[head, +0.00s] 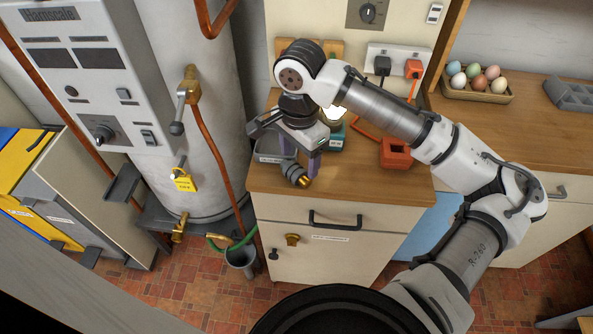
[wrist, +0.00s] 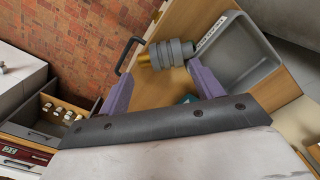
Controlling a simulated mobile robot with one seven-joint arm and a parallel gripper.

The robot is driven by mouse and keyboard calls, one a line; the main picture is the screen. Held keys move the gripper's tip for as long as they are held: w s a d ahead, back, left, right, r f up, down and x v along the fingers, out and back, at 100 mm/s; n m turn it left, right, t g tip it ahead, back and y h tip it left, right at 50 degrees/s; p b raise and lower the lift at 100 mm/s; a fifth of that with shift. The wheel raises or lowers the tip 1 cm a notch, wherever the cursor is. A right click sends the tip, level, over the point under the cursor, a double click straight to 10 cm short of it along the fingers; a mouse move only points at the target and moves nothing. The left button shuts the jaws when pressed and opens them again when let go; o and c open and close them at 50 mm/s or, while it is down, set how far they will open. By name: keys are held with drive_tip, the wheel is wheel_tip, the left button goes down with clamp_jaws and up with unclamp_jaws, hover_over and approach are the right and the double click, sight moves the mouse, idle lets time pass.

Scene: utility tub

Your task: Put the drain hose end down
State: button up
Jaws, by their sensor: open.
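What looks like the drain hose end (head: 294,172) is a grey ribbed piece with a brass tip. In the wrist view my gripper (wrist: 162,76) has nothing clamped between the fingers.
The counter (head: 350,182) has some bare wood at its front. An orange block (head: 397,153) and a teal item (head: 334,138) stand to the right, and an egg tray (head: 478,91) farther right. The boiler (head: 205,140) stands left. A green hose (head: 243,240) meets a grey bucket (head: 241,260) below.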

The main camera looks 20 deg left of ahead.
sight(298, 171)
drive_tip(key=shift+s+f+p, duration=0.15)
drive_tip(key=shift+f+p, duration=0.15)
drive_tip(key=shift+f, duration=1.6)
drive_tip(key=c, duration=0.7)
drive_tip(key=shift+r, duration=0.1)
drive_tip(key=shift+c, duration=0.2)
